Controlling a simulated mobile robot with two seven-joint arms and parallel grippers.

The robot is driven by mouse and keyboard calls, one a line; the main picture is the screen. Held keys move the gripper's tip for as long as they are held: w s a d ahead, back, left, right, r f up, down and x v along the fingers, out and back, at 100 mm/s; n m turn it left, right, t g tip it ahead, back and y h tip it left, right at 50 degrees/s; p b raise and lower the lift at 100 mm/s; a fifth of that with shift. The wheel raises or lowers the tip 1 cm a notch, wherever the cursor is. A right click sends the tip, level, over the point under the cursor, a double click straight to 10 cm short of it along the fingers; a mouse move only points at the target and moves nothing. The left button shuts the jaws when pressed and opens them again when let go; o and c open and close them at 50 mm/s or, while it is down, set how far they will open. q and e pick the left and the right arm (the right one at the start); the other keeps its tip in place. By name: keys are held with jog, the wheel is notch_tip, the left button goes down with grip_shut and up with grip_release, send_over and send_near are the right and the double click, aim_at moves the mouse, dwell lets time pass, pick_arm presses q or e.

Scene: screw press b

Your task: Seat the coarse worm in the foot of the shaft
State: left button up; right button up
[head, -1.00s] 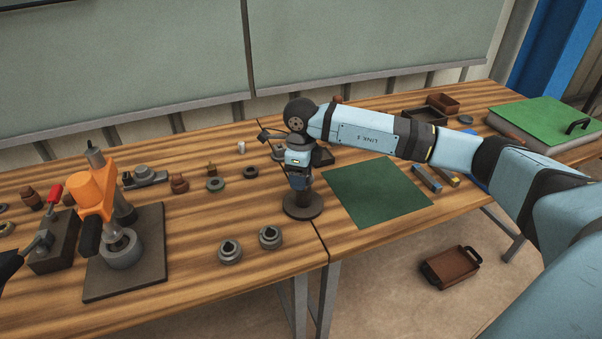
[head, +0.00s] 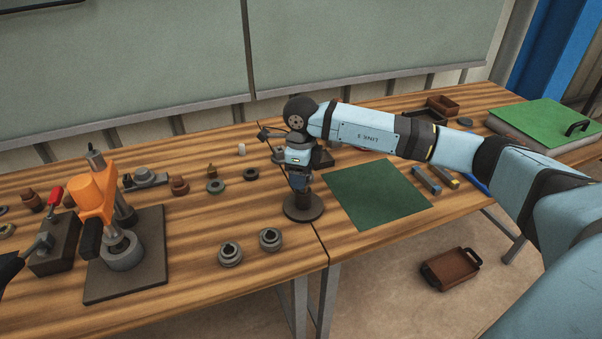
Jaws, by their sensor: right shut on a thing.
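The orange screw press (head: 95,192) stands on a dark plate at the left, with an upright grey shaft (head: 95,158) in its head. A grey round cup (head: 122,252) sits low under the head. The foot of the shaft is hard to make out there. My right gripper (head: 300,188) points down, right of the press and well apart from it. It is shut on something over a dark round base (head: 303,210). The held thing is mostly hidden, so I cannot tell whether it is the coarse worm. My left gripper is not clearly in view.
Two grey collared rings (head: 230,255) and (head: 270,239) lie near the front edge. A dark block with a red handle (head: 54,196) stands left of the press. A green mat (head: 376,195) lies right of my gripper, clear on top. Several small parts lie behind.

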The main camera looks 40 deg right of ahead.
pick_arm(q)
jog(key=shift+s+f, duration=0.3)
jog(key=shift+f, duration=0.3)
jog(key=shift+s+f, duration=0.25)
jog(key=shift+f, duration=0.3)
pick_arm(e)
jog(key=shift+f, duration=0.25)
pick_arm(q)
jog(key=shift+f+b, duration=0.3)
jog(key=shift+b, duration=0.2)
pick_arm(e)
jog(key=shift+f, duration=0.45)
jog(key=o, duration=1.2)
notch_tip(320, 180, up, 8)
jog(key=p, duration=0.4)
jog(key=shift+f, duration=0.1)
jog(key=shift+a+r, duration=0.1)
jog(key=shift+r, duration=0.2)
pick_arm(q)
jog(key=r, duration=0.1)
jog(key=a+r, duration=0.1)
jog(key=r, duration=0.1)
jog(key=s+a+r, duration=0.1)
jog(key=shift+a+r, duration=0.2)
jog(key=shift+r, duration=0.05)
